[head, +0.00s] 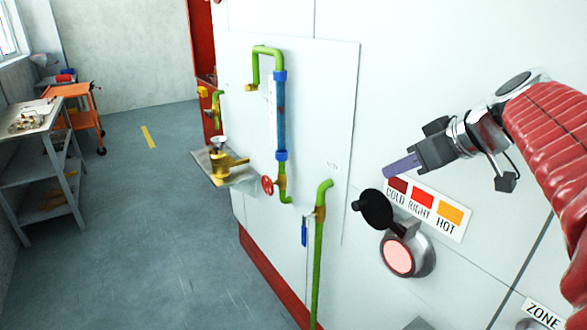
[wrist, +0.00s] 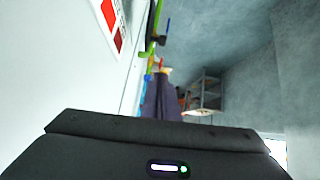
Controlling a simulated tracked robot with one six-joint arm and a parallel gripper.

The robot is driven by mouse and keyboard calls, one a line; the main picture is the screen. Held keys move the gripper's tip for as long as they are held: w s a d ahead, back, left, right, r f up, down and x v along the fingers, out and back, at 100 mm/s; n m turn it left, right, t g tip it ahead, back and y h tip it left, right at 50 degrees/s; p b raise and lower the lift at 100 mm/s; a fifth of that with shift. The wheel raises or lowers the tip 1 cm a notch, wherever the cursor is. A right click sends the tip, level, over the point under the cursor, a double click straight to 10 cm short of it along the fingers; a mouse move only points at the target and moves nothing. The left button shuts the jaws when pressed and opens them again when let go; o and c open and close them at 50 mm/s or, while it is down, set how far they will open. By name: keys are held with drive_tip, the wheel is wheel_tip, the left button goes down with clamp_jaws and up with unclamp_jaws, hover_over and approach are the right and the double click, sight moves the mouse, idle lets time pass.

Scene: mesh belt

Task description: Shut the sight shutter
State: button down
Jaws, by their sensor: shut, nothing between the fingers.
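The sight shutter (head: 376,209) is a black round disc with a small knob at its left. It sits up and left of the round sight glass (head: 398,256), joined to its metal housing by a short arm. The glass is uncovered and glows pale red. My gripper (head: 388,170) is shut and empty, its purple fingers pointing left, above the shutter and apart from it in the picture. In the wrist view the fingers (wrist: 161,98) point away from the camera.
A COLD RIGHT HOT label (head: 428,208) is on the white wall just under my gripper. Green pipes (head: 319,250) and a blue gauge tube (head: 280,115) stand out from the wall to the left. A grey bench (head: 38,118) and orange cart (head: 82,92) stand far left; open floor lies between.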

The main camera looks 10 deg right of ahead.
idle(0.3)
approach(366, 196)
drive_tip(key=w+a+f, duration=0.2)
drive_tip(key=a, duration=0.1)
drive_tip(key=w+a+f, duration=0.1)
drive_tip(key=shift+a, duration=0.3)
drive_tip(key=shift+w+f, duration=0.1)
drive_tip(key=shift+f, duration=0.35)
drive_tip(key=shift+a, duration=0.1)
drive_tip(key=shift+d+f, duration=0.1)
drive_tip(key=shift+d, duration=0.1)
